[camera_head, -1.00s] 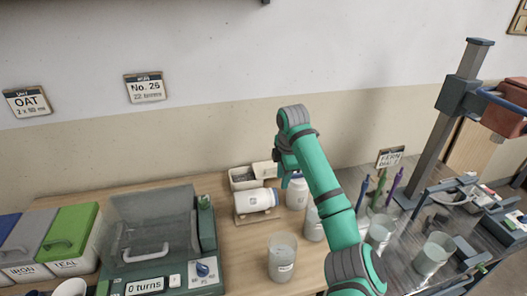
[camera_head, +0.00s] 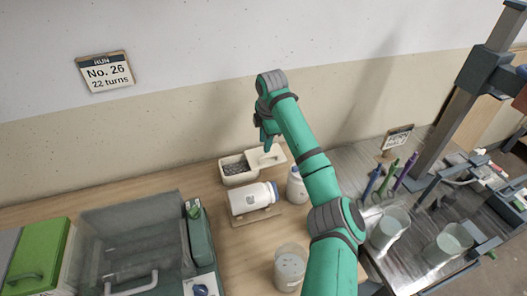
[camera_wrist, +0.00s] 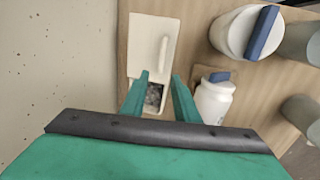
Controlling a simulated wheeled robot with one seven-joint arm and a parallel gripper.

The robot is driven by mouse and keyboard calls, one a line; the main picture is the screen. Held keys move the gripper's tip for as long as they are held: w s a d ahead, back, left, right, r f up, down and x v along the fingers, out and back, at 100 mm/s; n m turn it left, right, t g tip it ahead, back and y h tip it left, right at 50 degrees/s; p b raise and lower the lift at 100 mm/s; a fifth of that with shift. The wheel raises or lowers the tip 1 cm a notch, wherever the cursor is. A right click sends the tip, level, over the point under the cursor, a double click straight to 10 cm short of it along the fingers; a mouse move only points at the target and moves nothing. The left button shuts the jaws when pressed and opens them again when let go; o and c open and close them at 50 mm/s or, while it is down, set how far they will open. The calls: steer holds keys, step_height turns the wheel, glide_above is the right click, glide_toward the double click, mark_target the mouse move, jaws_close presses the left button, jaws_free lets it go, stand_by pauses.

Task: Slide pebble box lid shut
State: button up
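The pebble box is a cream box (camera_head: 238,179) at the back of the wooden table, with dark grey pebbles (camera_head: 237,167) showing in its open left part. Its cream lid (camera_head: 267,158) sits to the right, leaving that part uncovered. In the wrist view the lid (camera_wrist: 145,38) has a raised bar handle (camera_wrist: 163,50), and pebbles (camera_wrist: 153,94) show between my fingers. My gripper (camera_wrist: 160,75) is open and empty, its two green fingers apart. In the head view my gripper (camera_head: 267,140) is over the lid; whether it touches cannot be told.
A white jar (camera_head: 250,198) with a blue cap lies on a wooden stand just in front of the box. Another white jar (camera_head: 296,188) stands to its right. A clear beaker (camera_head: 290,268) is nearer. The wall is close behind the box.

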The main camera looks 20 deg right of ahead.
mark_target(264, 157)
steer(key=f, duration=0.2)
steer(key=w+f, duration=0.1)
steer(key=f, duration=0.4)
steer(key=shift+w+a+f, duration=0.1)
steer(key=shift+w, duration=0.15)
steer(key=shift+s, duration=0.1)
jaws_close()
stand_by(1.0)
